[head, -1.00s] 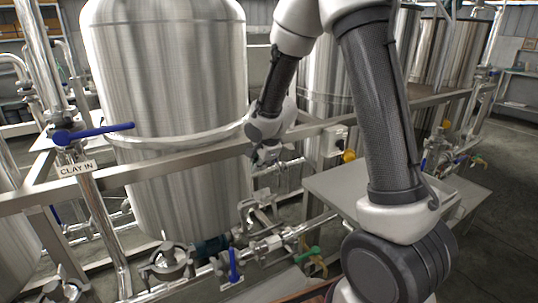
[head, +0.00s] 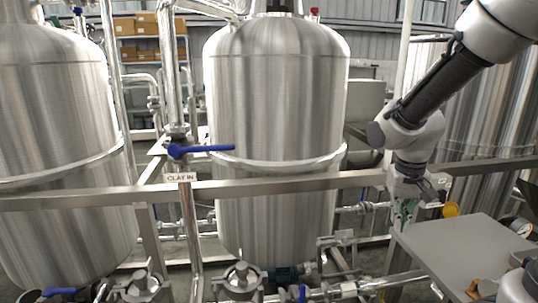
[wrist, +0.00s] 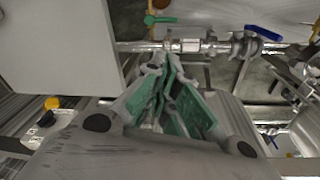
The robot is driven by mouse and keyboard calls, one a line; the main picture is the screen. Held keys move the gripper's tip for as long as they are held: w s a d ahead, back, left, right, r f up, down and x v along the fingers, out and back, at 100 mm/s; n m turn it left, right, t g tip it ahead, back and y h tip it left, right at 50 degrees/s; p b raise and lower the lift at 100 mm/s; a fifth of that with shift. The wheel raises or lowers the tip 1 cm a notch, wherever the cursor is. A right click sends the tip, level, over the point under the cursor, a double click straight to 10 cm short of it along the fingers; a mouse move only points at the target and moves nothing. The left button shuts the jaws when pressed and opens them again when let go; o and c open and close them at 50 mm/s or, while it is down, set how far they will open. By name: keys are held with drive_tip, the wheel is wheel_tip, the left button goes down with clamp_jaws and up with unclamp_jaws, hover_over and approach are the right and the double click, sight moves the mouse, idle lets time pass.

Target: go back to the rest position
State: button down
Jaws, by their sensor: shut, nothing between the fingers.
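My gripper (head: 403,215) hangs at the right in the head view, fingers pointing down, beside the left edge of a grey table top. Its green-padded fingers also show in the wrist view (wrist: 172,85), drawn together with nothing held between them. My arm comes in from the upper right corner and bends down at the wrist. No object hangs from the gripper.
A steel tank (head: 275,120) stands left of my gripper, another tank (head: 60,150) at far left. A frame rail (head: 290,185) runs across. A blue-handled valve (head: 200,150) sits above a "CLAY IN" label (head: 181,177). The grey table top (head: 465,255) is close on the right.

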drive_tip(key=s+d+r+n+t, duration=0.1)
drive_tip(key=s+d+r+t, duration=0.2)
drive_tip(key=s+r, duration=0.9)
drive_tip(key=shift+s+d+n+t+y, duration=0.35)
drive_tip(key=shift+s+d, duration=0.2)
drive_tip(key=shift+s, duration=0.5)
